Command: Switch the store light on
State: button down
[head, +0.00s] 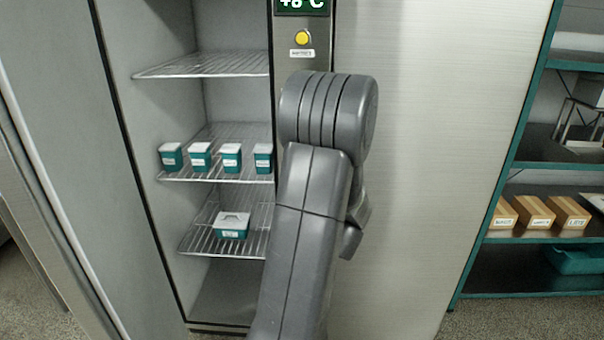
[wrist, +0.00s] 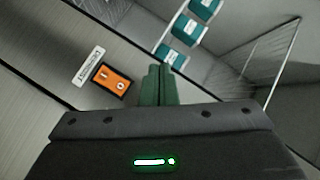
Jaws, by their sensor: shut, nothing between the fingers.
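An orange rocker switch (wrist: 112,80) in a dark frame sits on the metal panel in the wrist view. I cannot tell which way the rocker is pressed. My gripper (wrist: 158,72) is shut and empty, its green fingertips to the right of the switch in the picture; whether they touch the panel is unclear. In the head view my arm hides the gripper and the switch.
The open cabinet has wire shelves (head: 205,65) with several teal boxes (head: 231,157) and one larger box (head: 231,225). A yellow button (head: 302,37) is under a temperature display (head: 302,4).

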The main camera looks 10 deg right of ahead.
jog(key=s+d+r+t+y+b, duration=0.1)
jog(key=s+r+t+y, duration=0.3)
jog(key=r, duration=0.4)
jog(key=shift+d+r+n, duration=0.3)
jog(key=shift+d, duration=0.4)
jog(key=shift+w, duration=0.2)
jog(key=w+d+p, duration=0.1)
jog(key=w+d, duration=0.1)
jog(key=w, duration=0.6)
jog(key=shift+w+d+p, duration=0.15)
jog(key=shift+d+p, duration=0.1)
jog(key=shift+p, duration=0.05)
jog(key=shift+w+f+b, duration=0.15)
jog(key=shift+w+b, duration=0.15)
jog(key=shift+b, duration=0.4)
dwell(0.7)
